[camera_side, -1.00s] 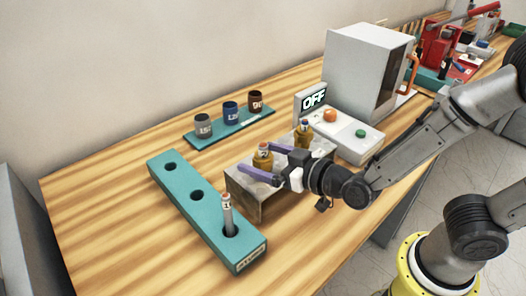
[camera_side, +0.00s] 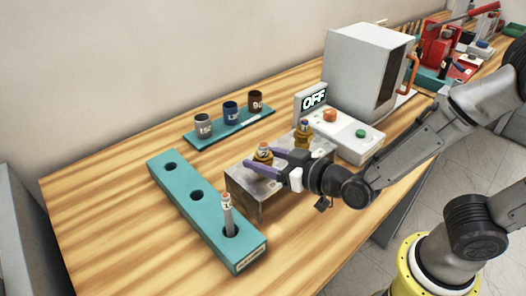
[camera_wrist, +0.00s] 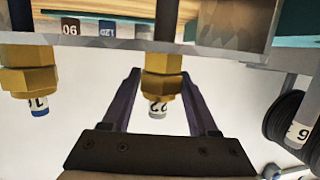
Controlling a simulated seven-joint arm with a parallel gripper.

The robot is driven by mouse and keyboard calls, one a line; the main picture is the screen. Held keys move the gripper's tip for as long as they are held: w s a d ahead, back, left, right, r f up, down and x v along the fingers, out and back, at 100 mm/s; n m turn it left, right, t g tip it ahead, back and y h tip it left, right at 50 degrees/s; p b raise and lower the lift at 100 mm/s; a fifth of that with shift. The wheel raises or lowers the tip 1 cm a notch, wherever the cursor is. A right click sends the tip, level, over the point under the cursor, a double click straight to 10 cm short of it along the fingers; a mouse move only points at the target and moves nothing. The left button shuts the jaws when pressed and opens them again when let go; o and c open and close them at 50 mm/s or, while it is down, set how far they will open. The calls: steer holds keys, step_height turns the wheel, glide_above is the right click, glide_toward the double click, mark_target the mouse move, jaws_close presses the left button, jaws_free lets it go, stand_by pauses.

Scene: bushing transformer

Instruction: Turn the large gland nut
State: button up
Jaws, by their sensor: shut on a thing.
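Two brass hex gland nuts stand on a grey metal block (camera_side: 244,191). The wrist view shows the gripper (camera_wrist: 160,76) fingers flanking the nut's hex. The other gland nut (camera_side: 302,138), with a blue-tipped cable end, stands farther back, outside the fingers; it is left in the wrist view (camera_wrist: 28,80).
A teal block (camera_side: 180,190) with three holes stands at left, a marked cylinder (camera_side: 227,213) upright in its front hole. Three labelled cups (camera_side: 231,109) stand on a teal strip behind.

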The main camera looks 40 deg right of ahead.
steer(key=shift+n+g+y, duration=0.3)
steer(key=shift+n+y, duration=0.8)
steer(key=shift+y, duration=0.3)
steer(key=shift+r+n+y, duration=0.1)
steer(key=shift+n+y, duration=0.2)
steer(key=shift+w+n+g+y, duration=0.1)
steer(key=shift+n+g+y, duration=0.3)
steer(key=shift+y, duration=0.1)
steer(key=shift+n+y, duration=0.4)
steer(key=shift+g+y, duration=0.3)
steer(key=shift+g, duration=0.1)
